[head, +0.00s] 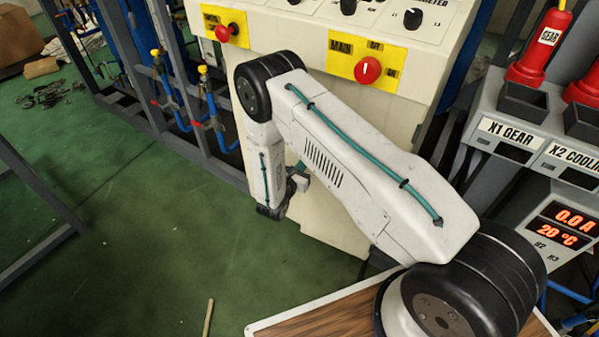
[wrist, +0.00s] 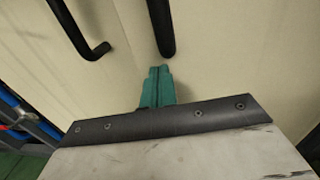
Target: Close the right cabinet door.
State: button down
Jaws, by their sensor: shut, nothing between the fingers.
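The cream cabinet (head: 325,220) stands ahead, its front largely hidden by my arm in the head view. In the wrist view two cream doors fill the background. The left door (wrist: 45,60) carries a black handle (wrist: 78,28), and the right door (wrist: 230,50) carries another black handle (wrist: 161,25). A seam runs between the handles. My gripper (wrist: 158,72) has its teal fingers together and empty, just below the lower end of the right door's handle. I cannot tell whether the fingers touch the door or how far the right door stands open.
Red knobs (head: 368,70) on yellow plates sit on the panel above the doors. Blue pipes and a grey frame (head: 140,115) stand to the left. A grey console (head: 520,140) with red tools is at the right. Green floor (head: 130,240) is clear at front left.

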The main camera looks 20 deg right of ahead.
jog(key=w+d+g, duration=0.1)
jog(key=w+d+m+g+h, duration=0.1)
jog(key=w+d, duration=0.1)
jog(key=shift+r+m+h, duration=0.1)
jog(key=shift+m+h, duration=0.2)
jog(key=shift+a, duration=0.1)
